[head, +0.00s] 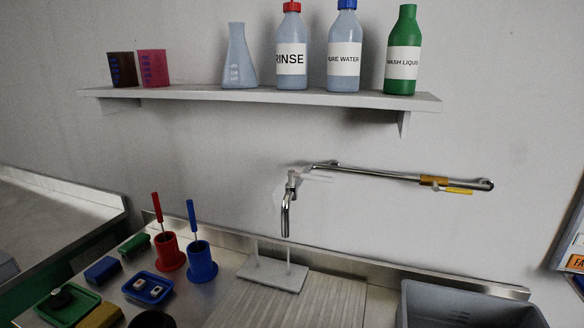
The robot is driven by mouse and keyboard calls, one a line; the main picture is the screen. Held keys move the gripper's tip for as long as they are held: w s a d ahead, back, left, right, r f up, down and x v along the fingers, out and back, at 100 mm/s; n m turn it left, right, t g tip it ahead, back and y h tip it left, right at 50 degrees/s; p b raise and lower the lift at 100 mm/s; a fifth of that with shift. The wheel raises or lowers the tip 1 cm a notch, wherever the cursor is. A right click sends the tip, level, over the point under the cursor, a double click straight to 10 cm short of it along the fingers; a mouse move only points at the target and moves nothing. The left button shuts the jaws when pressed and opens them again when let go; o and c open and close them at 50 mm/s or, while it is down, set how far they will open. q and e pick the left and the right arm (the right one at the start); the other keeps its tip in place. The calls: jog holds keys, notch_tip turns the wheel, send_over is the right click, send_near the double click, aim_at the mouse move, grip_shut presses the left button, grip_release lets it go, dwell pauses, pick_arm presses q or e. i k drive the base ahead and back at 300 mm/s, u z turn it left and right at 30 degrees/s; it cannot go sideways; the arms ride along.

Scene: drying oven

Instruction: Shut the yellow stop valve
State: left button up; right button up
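The yellow stop valve sits on the right part of the metal wall pipe in the head view. Its brass-coloured body (433,181) is in line with the pipe. Its yellow lever (459,191) points right, roughly along the pipe. The pipe (375,173) runs left to a curved chrome tap (287,208) with a pale handle above the sink board. Neither of my grippers is in view, and nothing touches the valve.
A shelf (270,95) with bottles, a flask and beakers is above the pipe. Below are red (169,252) and blue (201,262) holders with brushes, small trays, a pegged rack (272,272) and a grey bin (468,306). The wall around the valve is clear.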

aim_at(436, 188)
jog(key=z, duration=0.1)
jog(key=i, duration=0.35)
jog(key=z, duration=0.9)
